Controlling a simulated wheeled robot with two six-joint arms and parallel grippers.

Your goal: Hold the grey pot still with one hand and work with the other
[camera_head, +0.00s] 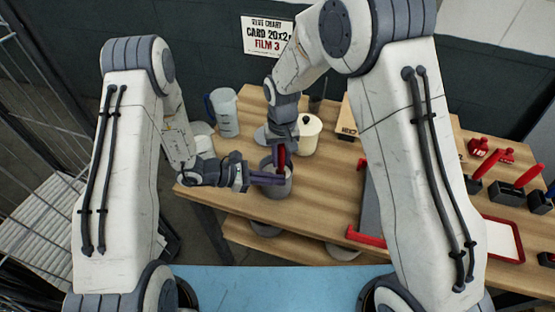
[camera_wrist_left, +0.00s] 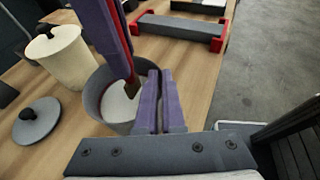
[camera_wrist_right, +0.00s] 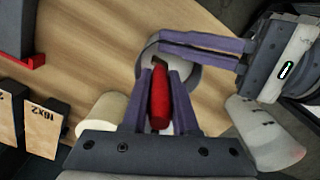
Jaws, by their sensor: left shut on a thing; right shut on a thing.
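The grey pot (camera_head: 279,190) stands upright near the table's front left edge, with white content (camera_wrist_left: 117,103) inside. My left gripper (camera_head: 279,179) comes from the left and is shut on the pot's wall; its fingers also show at the rim in the left wrist view (camera_wrist_left: 160,78). My right gripper (camera_wrist_right: 160,75) is above the pot, shut on a red-handled tool (camera_wrist_right: 160,100). The tool's dark tip (camera_wrist_left: 132,88) points down inside the pot. Whether the tip touches the white content I cannot tell.
A cream canister (camera_head: 308,138) with a black knob stands just behind the pot. A grey lid (camera_wrist_left: 37,122) lies nearby. A jug (camera_head: 225,112) stands at the back left. A red-ended grey rack (camera_head: 368,205) is to the right; red-handled tools (camera_head: 508,192) stand further right.

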